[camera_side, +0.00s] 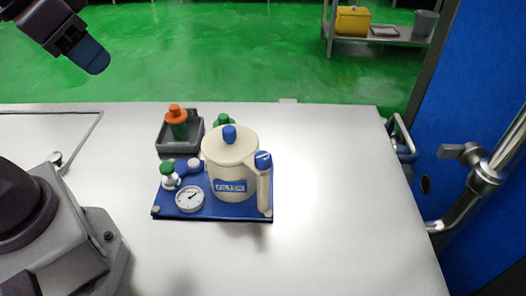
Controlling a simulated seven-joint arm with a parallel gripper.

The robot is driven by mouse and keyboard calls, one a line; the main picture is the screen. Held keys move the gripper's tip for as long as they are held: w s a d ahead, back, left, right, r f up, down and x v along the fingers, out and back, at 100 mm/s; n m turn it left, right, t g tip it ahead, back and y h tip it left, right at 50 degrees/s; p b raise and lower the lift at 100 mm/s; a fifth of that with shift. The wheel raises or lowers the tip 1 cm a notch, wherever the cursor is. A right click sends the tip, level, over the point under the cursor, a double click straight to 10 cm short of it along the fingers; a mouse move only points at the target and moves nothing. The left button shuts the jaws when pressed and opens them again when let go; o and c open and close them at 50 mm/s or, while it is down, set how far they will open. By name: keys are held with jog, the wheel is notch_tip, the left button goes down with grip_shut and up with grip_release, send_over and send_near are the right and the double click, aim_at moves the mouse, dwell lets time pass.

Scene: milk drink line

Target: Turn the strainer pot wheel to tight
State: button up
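The strainer pot (229,160) is a cream vessel with a blue label reading FILTER. It stands upright on a blue base plate (235,211). A blue knob (229,133) sits on top of its lid. A second blue knob (263,160) caps the cream arm or pipe on its right side. I cannot tell which knob is the wheel, or how tight it is. My gripper (91,57) is high at the upper left, far from the pot and touching nothing. Its blue fingers overlap from this side, so their opening is hidden.
A round gauge (190,199), a green-capped white fitting (169,175) and a small blue-topped fitting (194,165) share the plate. Behind it, a grey tray (196,142) holds an orange-topped green part (177,121). Another green part (223,120) is partly hidden by the pot. The white table's right side is clear.

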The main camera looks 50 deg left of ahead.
jog(key=o, duration=0.4)
jog(key=w+d+f+m+g+h, duration=0.1)
jog(key=w+d+f+g, duration=0.1)
jog(key=w+d, duration=0.1)
jog(key=shift+w+d+f+g+h, duration=0.3)
jog(key=shift+w+d+f+g, duration=0.1)
jog(key=shift+d, duration=0.4)
jog(key=n+g+y, duration=0.2)
jog(key=n+g, duration=0.1)
jog(key=n, duration=1.6)
send_over(263, 155)
notch_tip(263, 155, down, 4)
notch_tip(263, 155, down, 13)
jog(key=shift+s+r, duration=0.1)
jog(key=shift+r, duration=0.05)
jog(key=c, duration=0.9)
